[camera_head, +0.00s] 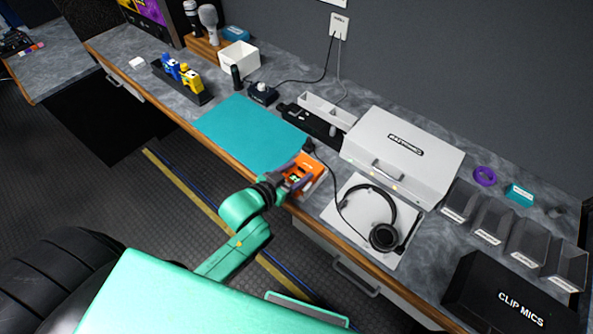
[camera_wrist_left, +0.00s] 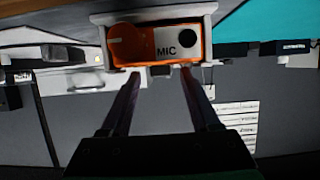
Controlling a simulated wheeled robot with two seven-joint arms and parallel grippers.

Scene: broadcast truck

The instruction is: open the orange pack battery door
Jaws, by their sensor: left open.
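The orange pack (camera_head: 312,168) sits near the front edge of the desk, right of the teal mat. In the left wrist view the orange pack (camera_wrist_left: 128,45) shows an orange face, a pale "MIC" panel and a dark round spot, inside a light frame. I cannot make out the battery door's edges or tell whether it is open. My left gripper (camera_head: 296,182) is at the pack in the head view. In the wrist view the left gripper (camera_wrist_left: 161,76) is open, its fingertips apart at the pack's lower edge; contact is unclear. My right gripper is out of view.
The teal mat (camera_head: 240,133) is bare left of the pack. Headphones (camera_head: 384,236) lie on a white sheet to the right, before a silver case (camera_head: 400,155). Grey bins (camera_head: 492,215) and a black "CLIP MICS" box (camera_head: 500,295) stand further right. A drawer handle (camera_head: 355,278) projects below the desk edge.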

